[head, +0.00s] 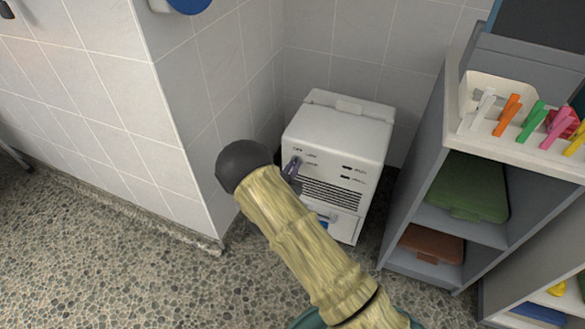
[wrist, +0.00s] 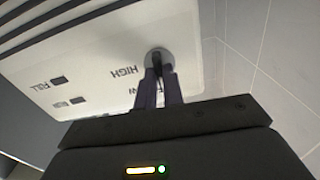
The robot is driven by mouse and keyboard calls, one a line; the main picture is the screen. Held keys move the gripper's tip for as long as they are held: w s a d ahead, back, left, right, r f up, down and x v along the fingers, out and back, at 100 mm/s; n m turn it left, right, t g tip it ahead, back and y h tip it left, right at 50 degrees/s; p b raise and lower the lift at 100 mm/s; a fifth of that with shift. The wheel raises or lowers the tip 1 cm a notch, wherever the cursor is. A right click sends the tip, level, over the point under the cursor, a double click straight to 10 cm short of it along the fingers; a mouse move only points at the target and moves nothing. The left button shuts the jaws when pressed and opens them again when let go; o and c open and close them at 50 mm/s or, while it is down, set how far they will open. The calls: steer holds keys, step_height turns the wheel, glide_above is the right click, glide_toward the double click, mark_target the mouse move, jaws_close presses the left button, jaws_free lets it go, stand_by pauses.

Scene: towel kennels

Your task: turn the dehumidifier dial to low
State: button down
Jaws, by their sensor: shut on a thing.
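The dehumidifier (head: 345,125) is a white box on the floor in the corner, with vent slots on its front. Its dial (wrist: 158,54) shows in the wrist view as a grey disc with a dark raised grip. My gripper (wrist: 159,82) has its two dark purple fingers closed on that grip. In the wrist view the panel is seen upside down, with "HIGH" readable beside the dial and another label partly hidden by a finger. The dial's setting cannot be told. In the head view my gripper (head: 292,169) is at the panel's upper left, partly behind my arm.
Tiled walls stand left of and behind the dehumidifier. The pebbled floor (head: 130,265) at front left is clear.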

steer(key=shift+d+m, duration=0.1)
steer(key=shift+m, duration=0.2)
steer(key=shift+w+d+m, duration=0.1)
steer(key=shift+d+m, duration=0.05)
steer(key=shift+m, duration=3.75)
steer(key=c, duration=1.5)
jaws_free()
steer(key=shift+w, duration=0.1)
steer(key=p+v, duration=0.5)
steer(key=v, duration=1.2)
steer(key=shift+s, duration=0.2)
